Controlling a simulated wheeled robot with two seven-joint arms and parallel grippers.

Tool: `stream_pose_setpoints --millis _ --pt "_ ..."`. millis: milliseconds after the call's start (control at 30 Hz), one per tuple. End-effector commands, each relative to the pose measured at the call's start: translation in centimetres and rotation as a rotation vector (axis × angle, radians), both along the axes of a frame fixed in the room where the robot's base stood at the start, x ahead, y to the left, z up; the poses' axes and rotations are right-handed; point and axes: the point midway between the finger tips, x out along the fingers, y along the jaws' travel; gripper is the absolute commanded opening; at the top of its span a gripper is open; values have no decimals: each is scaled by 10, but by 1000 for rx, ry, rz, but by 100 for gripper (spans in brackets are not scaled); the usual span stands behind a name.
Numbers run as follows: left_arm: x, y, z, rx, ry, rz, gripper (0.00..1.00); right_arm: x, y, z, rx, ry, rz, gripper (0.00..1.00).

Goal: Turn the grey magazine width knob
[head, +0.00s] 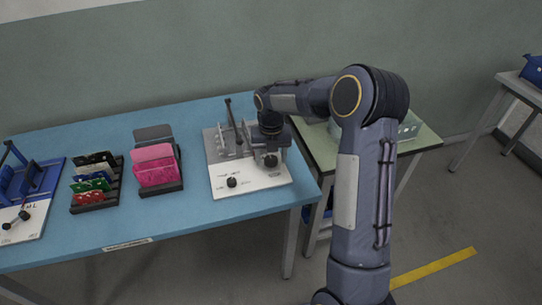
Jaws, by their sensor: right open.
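The grey magazine (215,153) stands at the right end of the blue table, on a base with a white front panel (250,182). A small dark knob (232,182) sits on the front left of this panel. A second dark round part (270,160) shows farther right, close below my gripper. I cannot tell which of them is the width knob. My right gripper (270,147) points down over the right part of the magazine. It is open, but its fingers are small and dark, and I cannot tell whether they touch anything. My left gripper is out of view.
Racks with pink boards (154,165) and with green and red boards (93,184) stand left of the magazine. A blue magazine (30,180) is at the far left. A green-topped table (425,143) stands behind my right arm. The blue table's front middle is clear.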

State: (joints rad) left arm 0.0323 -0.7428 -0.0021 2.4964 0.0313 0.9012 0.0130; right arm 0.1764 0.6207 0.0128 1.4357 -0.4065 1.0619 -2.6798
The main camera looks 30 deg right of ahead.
Motion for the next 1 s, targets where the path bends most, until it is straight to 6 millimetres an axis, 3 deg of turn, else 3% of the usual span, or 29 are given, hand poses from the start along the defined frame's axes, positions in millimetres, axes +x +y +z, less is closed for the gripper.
stream_pose_setpoints --millis 33,367,667,1000 --pt "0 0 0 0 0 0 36 0 0 0 0 0 0 57" --pt "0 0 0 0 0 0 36 0 0 1 0 0 0 15" --pt "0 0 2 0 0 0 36 0 0 1 0 0 -39 15" --pt "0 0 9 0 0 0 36 0 0 2 0 0 -262 15"
